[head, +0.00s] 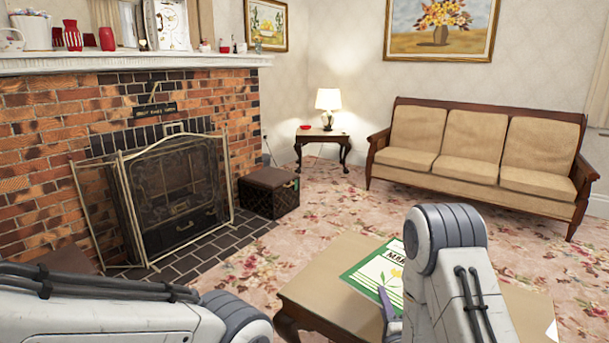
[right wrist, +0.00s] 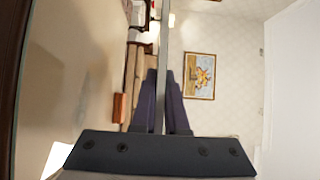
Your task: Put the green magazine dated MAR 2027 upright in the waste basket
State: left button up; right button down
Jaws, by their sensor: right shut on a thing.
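The green-bordered magazine (head: 366,273) shows in the head view over the coffee table, with a yellow flower on its cover and large letters that begin "MA"; the rest of the date is hidden or too small to read. My right gripper (head: 388,305) is shut on its near edge, partly hidden behind my right arm. In the right wrist view the two dark fingers (right wrist: 165,105) pinch the magazine, seen edge-on as a thin upright strip (right wrist: 163,50). My left arm enters at the lower left of the head view; its gripper is out of sight. No waste basket is visible.
The wooden coffee table (head: 322,297) stands at the front. A brick fireplace with a folding screen (head: 178,190) is at left, with a dark chest (head: 270,192) beside it. A lamp table (head: 323,138) and sofa (head: 475,155) stand at the back. Flowered carpet (head: 325,205) lies open between.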

notch_tip(320, 180, up, 33)
jog(key=p, duration=3.1)
